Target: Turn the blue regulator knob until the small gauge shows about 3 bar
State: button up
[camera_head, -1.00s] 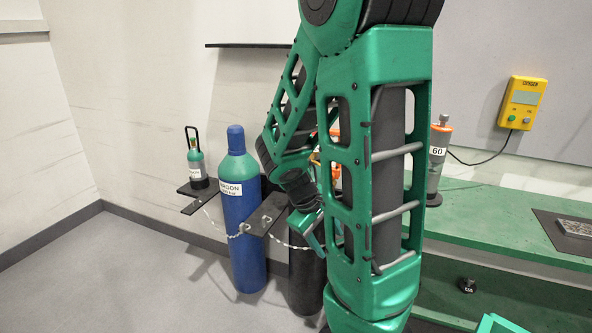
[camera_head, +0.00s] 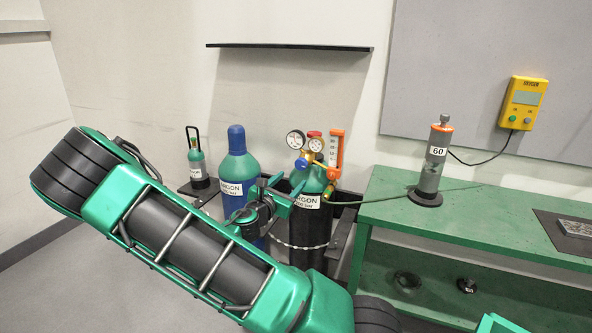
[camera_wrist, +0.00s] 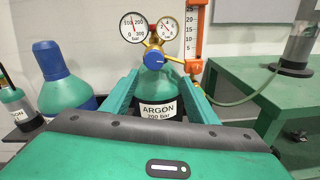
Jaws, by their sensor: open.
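The blue regulator knob (camera_wrist: 153,59) faces my wrist camera, below and between two gauges; it also shows in the head view (camera_head: 301,163). The small gauge (camera_wrist: 168,27) is at the upper right of the knob; its needle is too small to read surely. The large gauge (camera_wrist: 134,27) is at the upper left. The regulator sits on a green-topped argon cylinder (camera_wrist: 158,90). My gripper (camera_wrist: 155,75) is open, its green fingers on either side of the cylinder's top in the wrist view. The knob appears just beyond the fingertips, with nothing held.
An orange flow tube (camera_head: 336,150) stands right beside the regulator, with a hose running right to a grey cylinder marked 60 (camera_head: 432,165) on the green bench (camera_head: 490,212). A blue cylinder (camera_head: 238,170) stands left. A dark shelf (camera_head: 290,46) is above.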

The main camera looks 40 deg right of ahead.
aim_at(300, 166)
jog(key=shift+n, duration=0.5)
jog(key=x, duration=0.5)
jog(key=w+x, duration=0.1)
jog(key=x, duration=0.4)
jog(key=shift+w+d+r, duration=0.1)
jog(key=shift+w+r, duration=0.1)
jog(key=shift+r, duration=0.05)
jog(key=c, duration=1)
jog(key=shift+m+t, duration=0.3)
jog(key=shift+m, duration=0.4)
jog(key=shift+c, duration=0.2)
jog(key=o, duration=1)
